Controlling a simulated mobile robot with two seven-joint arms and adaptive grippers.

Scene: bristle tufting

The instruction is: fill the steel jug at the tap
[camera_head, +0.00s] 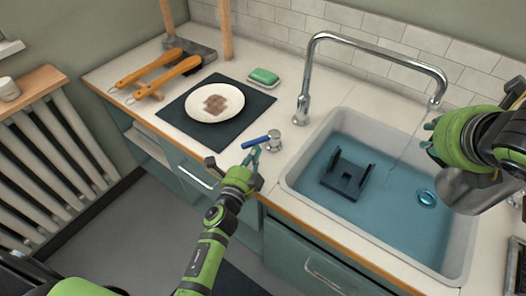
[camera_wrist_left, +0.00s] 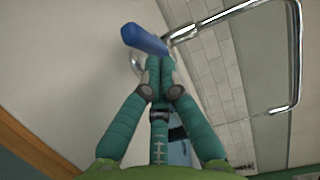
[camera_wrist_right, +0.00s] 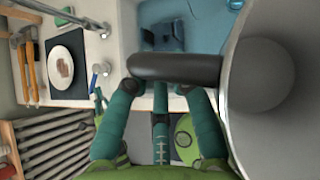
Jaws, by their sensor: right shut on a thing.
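The steel jug (camera_head: 468,190) hangs over the right side of the sink. My right gripper (camera_wrist_right: 165,85) is shut on its dark handle (camera_wrist_right: 178,68); the jug's wide steel body (camera_wrist_right: 275,90) fills the right of that wrist view. The chrome tap (camera_head: 372,42) arches over the basin, and a thin stream (camera_head: 408,148) falls from its spout, left of the jug in the picture. The tap's blue lever (camera_head: 257,142) sits on a chrome base. My left gripper (camera_head: 251,158) has its fingertips together at the lever (camera_wrist_left: 145,38); I cannot tell whether they touch it.
The sink (camera_head: 287,180) has a blue floor with a dark bracket-shaped block (camera_head: 345,182) and a ring-shaped drain (camera_head: 427,198). Left of it are a plate (camera_head: 232,103) on a dark mat (camera_head: 172,110), a green sponge (camera_head: 264,76) and orange-handled tools (camera_head: 150,68).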

